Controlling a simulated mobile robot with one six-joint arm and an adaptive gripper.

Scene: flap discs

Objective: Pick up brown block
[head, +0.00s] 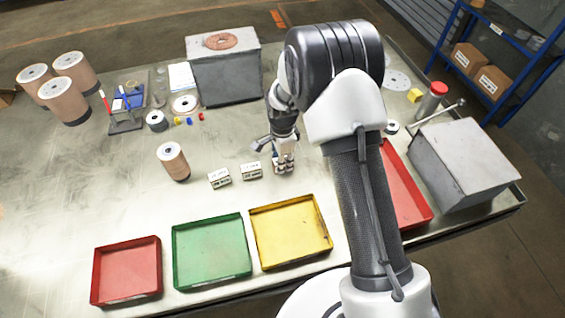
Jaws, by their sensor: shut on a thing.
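My gripper (283,163) is low over the middle of the table, behind the yellow tray. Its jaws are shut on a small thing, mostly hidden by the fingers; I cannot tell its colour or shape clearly. Two small pale boxes with dark markings stand to its left, a nearer one (251,171) and a farther one (219,178). No loose block on the table shows as clearly brown. A brown roll with a pale top (173,161) stands upright farther left.
Along the front edge lie a red tray (127,294), a green tray (212,279), a yellow tray (292,263) and another red tray (424,215), partly behind my arm. A grey box (222,83) stands at the back, another (464,165) at the right.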

